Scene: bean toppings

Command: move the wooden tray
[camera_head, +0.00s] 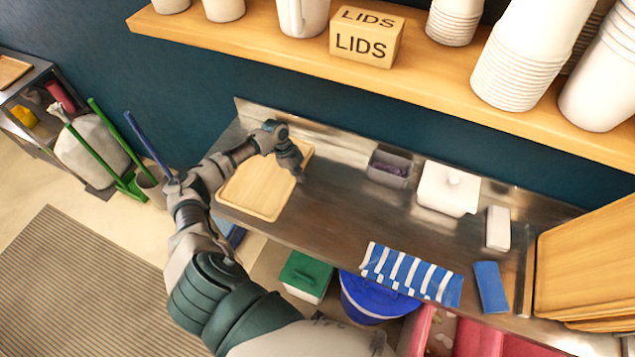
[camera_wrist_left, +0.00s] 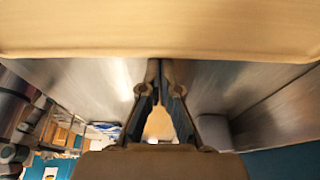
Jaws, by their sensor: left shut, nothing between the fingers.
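The wooden tray (camera_head: 258,192) lies flat at the left end of the metal counter. My left arm reaches across its back part and hides some of it. My left gripper (camera_head: 299,174) is at the tray's right side, fingers pointing down and shut with nothing between them. In the left wrist view the tray's pale edge (camera_wrist_left: 160,32) fills the top, just beyond the closed fingertips (camera_wrist_left: 159,72). I cannot tell whether the fingers touch the tray. My right gripper is not in view.
A grey container (camera_head: 389,168), a white lidded box (camera_head: 447,189), a striped cloth (camera_head: 410,274) and a blue cloth (camera_head: 490,287) are on the metal counter (camera_head: 345,215). Stacked wooden trays (camera_head: 590,262) stand at right. A shelf (camera_head: 440,75) overhangs the back.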

